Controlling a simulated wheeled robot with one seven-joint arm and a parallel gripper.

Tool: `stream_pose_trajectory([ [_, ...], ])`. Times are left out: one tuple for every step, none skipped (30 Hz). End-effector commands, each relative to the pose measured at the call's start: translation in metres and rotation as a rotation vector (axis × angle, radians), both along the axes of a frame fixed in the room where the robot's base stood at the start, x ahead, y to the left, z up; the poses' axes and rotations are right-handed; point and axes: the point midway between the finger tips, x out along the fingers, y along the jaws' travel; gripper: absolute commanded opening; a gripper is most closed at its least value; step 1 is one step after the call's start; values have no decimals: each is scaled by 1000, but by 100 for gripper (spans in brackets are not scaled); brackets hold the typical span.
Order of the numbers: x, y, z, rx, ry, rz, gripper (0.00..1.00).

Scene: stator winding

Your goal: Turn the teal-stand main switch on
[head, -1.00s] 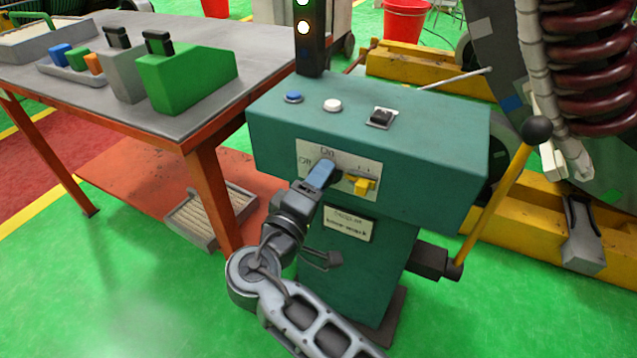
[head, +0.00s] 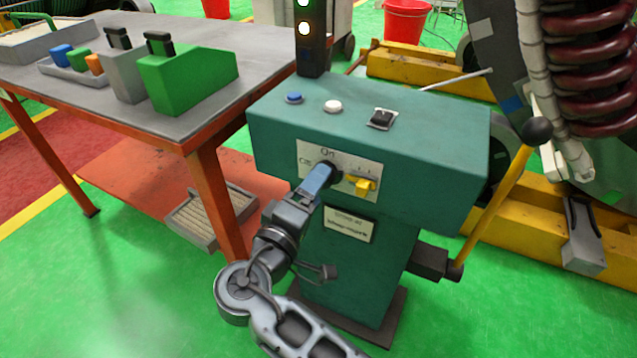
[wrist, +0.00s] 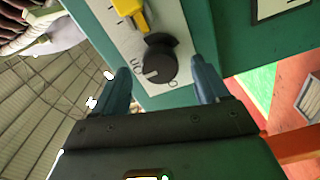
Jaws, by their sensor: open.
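The main switch is a dark round knob (head: 334,171) on the white label plate (head: 307,152) on the front of the teal stand (head: 420,165). "On" is printed above the knob and "Off" to its left. My gripper (head: 321,177) is in front of the knob, its blue fingers partly hiding it. In the wrist view the knob (wrist: 160,62) lies between the two open fingers, with a gap on each side. A pale mark shows on the knob; its setting is hard to tell.
A yellow lever (head: 362,186) sits just right of the knob. Blue (head: 293,97) and white (head: 333,105) buttons and a black rocker switch (head: 382,118) are on top. A workbench (head: 190,122) stands left; a long yellow handle (head: 495,200) rises at right.

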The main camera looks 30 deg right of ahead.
Motion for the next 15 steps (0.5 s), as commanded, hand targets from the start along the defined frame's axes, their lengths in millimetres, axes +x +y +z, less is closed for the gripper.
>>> stream_pose_trajectory([
  [-5, 8, 0, 0, 0, 2, 74],
  [-8, 12, 0, 0, 0, 3, 74],
  [-12, 18, 0, 1, 1, 2, 74],
  [-15, 22, 0, 0, 0, 3, 74],
  [-18, 25, 0, 0, 0, 2, 74],
  [-21, 29, 0, 1, 0, 1, 74],
  [-23, 32, 0, 0, 0, 1, 74],
  [-25, 35, 0, 0, 0, 1, 74],
  [-27, 38, 0, 0, 0, 0, 74],
  [-29, 40, 0, 0, 0, 0, 74],
  [-30, 41, 0, 0, 0, 0, 74],
  [-31, 43, 0, 0, 0, 0, 74],
  [-32, 43, 0, 0, 0, -1, 74],
  [-32, 44, 0, 0, 0, -1, 74],
  [-32, 44, 0, 0, 0, -1, 74],
])
